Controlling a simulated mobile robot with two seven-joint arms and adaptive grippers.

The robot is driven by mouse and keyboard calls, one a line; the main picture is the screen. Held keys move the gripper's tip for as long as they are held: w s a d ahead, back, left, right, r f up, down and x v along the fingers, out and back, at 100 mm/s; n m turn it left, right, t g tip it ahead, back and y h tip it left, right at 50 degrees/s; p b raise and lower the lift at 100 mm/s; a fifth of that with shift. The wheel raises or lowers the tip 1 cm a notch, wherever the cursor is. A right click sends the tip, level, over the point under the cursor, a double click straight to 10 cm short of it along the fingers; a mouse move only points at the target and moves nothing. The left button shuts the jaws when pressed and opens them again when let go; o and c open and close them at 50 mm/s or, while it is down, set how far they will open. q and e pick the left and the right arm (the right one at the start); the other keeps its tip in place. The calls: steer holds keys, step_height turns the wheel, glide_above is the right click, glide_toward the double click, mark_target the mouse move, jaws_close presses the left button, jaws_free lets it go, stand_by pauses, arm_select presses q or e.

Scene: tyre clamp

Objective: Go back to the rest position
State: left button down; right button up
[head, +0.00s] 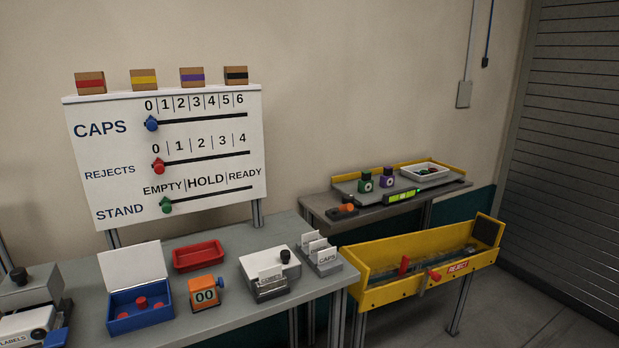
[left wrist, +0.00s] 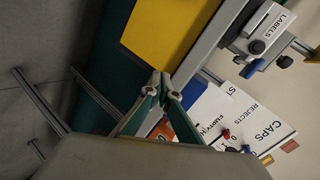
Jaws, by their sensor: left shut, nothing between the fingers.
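My left gripper (left wrist: 161,84) shows in the left wrist view, with its green-edged fingers closed together and nothing between them. It is clear of the things behind it, and no contact shows. Neither gripper nor arm shows in the head view. My right gripper is in neither view.
A grey bench (head: 226,325) carries a blue box (head: 140,318), a red tray (head: 199,256), an orange counter (head: 205,294) and card holders. The white board (head: 190,185) stands behind. A yellow reject trough (head: 375,298) is right. The label device (left wrist: 257,45) tops the wrist view.

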arm_select(q)
steer(key=s+d+f+g+h, duration=0.2)
steer(key=s+f+g+h, duration=0.1)
steer(key=s+f, duration=0.55)
steer(key=w+d+f+n+t+h, duration=0.1)
steer(key=d+f+n+t+h, duration=0.2)
steer(key=d+f, duration=0.9)
steer(key=d+h, duration=0.3)
steer(key=d, duration=0.1)
steer(key=shift+f+h, duration=0.15)
steer(key=shift+h, duration=0.25)
